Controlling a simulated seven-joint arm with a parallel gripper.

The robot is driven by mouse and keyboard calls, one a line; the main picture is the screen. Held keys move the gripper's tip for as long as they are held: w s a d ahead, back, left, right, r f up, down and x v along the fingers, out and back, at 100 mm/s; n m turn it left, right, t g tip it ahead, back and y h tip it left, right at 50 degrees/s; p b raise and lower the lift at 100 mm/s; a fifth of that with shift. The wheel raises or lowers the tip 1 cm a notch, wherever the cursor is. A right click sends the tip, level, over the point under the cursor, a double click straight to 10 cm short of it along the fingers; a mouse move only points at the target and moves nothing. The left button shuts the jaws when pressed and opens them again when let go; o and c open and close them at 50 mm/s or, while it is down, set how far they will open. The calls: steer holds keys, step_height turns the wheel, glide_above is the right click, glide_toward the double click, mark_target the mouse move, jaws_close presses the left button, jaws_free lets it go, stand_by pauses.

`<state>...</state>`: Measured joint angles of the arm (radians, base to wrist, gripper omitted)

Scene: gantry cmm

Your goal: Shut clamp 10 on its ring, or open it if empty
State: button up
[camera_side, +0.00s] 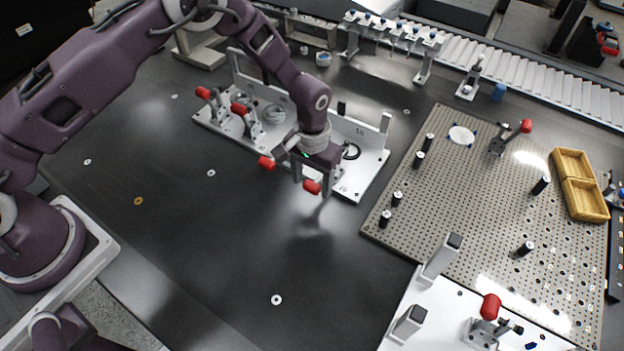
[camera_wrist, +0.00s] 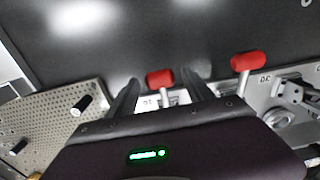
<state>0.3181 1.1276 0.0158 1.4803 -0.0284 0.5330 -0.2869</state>
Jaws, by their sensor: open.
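My gripper (camera_side: 311,190) is open, pointing down at the front edge of the white fixture plate (camera_side: 372,172). In the wrist view its two dark fingers (camera_wrist: 160,95) stand on either side of a red clamp handle (camera_wrist: 160,77), with gaps visible. That handle also shows in the side view (camera_side: 312,187). I take it for clamp 10's, but the plate label is hard to read. The handle sticks out beyond the plate's edge. The clamp's body and any ring under it are hidden behind my gripper.
A neighbouring red handle (camera_side: 266,163) sticks out close to the left; it shows at right in the wrist view (camera_wrist: 249,61). Two more red-handled clamps (camera_side: 240,108) stand further left. A perforated board (camera_side: 470,200) with black posts lies right. The dark table in front is mostly clear.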

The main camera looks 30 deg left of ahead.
mark_target(313, 182)
jaws_close()
steer(key=w+r+g, duration=0.1)
steer(key=g, duration=0.1)
steer(key=w+r+g, duration=0.1)
steer(key=shift+w+a+r+g, duration=0.1)
steer(key=shift+w+r+g, duration=0.1)
steer(key=shift+g, duration=0.2)
steer(key=shift+r+g, duration=0.3)
steer(key=shift+g, duration=0.1)
steer(key=shift+r, duration=0.1)
jaws_free()
